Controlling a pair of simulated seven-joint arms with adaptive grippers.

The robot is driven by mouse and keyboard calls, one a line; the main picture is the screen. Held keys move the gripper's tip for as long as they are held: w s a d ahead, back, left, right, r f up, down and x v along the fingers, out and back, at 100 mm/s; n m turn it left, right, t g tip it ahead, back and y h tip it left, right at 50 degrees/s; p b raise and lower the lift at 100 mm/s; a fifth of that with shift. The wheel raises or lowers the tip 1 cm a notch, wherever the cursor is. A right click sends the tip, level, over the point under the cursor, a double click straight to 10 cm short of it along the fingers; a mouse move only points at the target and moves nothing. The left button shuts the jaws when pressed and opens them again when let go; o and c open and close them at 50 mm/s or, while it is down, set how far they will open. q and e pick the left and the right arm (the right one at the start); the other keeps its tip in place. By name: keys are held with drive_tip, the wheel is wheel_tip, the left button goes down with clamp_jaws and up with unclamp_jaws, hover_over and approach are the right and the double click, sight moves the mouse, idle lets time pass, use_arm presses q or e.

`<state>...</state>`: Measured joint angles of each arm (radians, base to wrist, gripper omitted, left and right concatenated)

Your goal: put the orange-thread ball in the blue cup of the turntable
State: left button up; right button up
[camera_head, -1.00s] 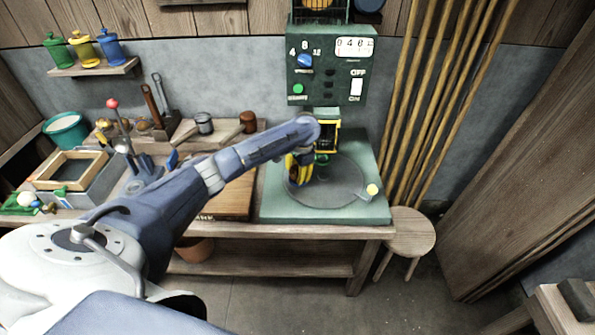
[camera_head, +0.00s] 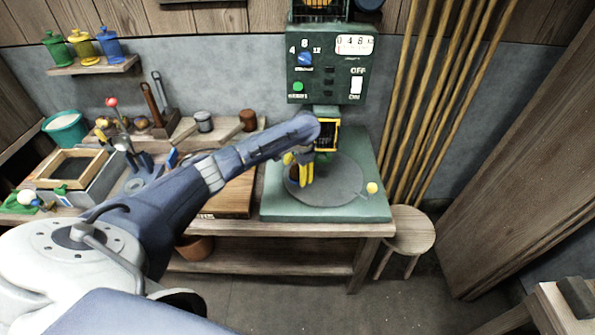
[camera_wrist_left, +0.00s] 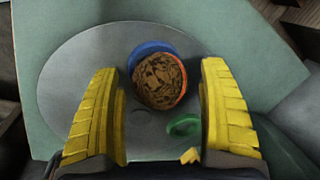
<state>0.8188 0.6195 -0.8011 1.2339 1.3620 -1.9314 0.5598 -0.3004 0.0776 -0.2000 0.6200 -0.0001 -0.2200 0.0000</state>
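The brown ball (camera_wrist_left: 159,82) shows in the left wrist view, with an orange-red band along its right edge. A blue cup rim (camera_wrist_left: 152,48) shows behind and around its far side, so the ball sits in or directly over the blue cup; the exact depth is hidden. The grey turntable disc (camera_head: 341,182) lies under them. My left gripper (camera_wrist_left: 160,72) is open, its yellow fingers on either side of the ball with visible gaps. In the head view the left gripper (camera_head: 300,166) is over the disc's left part. My right gripper is out of view.
A green cup or ring (camera_wrist_left: 184,126) lies on the disc near the right finger. The green machine panel (camera_head: 325,65) stands behind the turntable. A yellow knob (camera_head: 372,188) is at the base's right. A stool (camera_head: 410,232) stands to the right.

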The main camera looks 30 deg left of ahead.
use_arm(q)
wheel_tip(320, 180, up, 12)
drive_tip(key=s+d, duration=0.1)
drive_tip(key=d, duration=0.1)
idle(0.6)
drive_tip(key=shift+f, duration=0.1)
